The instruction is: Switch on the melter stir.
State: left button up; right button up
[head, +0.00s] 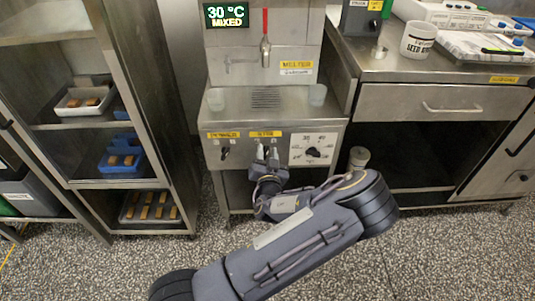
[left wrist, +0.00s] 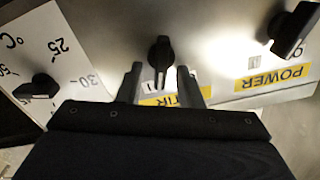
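My left gripper (head: 266,152) is at the panel below the stir label, mostly covering the stir knob there. In the left wrist view the dark stir knob (left wrist: 160,52) stands between and just beyond the two open fingertips (left wrist: 159,70), with gaps on both sides. The power knob (left wrist: 290,30) is at right, tilted. My right gripper is not in view.
The temperature dial (left wrist: 38,87) is close to the left in the wrist view. A shelf rack (head: 160,150) with trays is at left, a steel bench (head: 430,68) with a mug (head: 418,40) at right.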

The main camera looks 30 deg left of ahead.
pick_arm(q)
jog(key=shift+c, duration=0.4)
jog(key=c, duration=0.6)
jog(key=shift+f+m+b, duration=0.2)
jog(key=shift+m+b, duration=0.3)
jog(key=shift+m, duration=0.1)
jog(key=shift+d+r+m, duration=0.1)
jog(key=shift+m, duration=0.3)
jog(key=o, duration=0.7)
jog(key=v, duration=0.8)
jog(key=shift+w, duration=0.1)
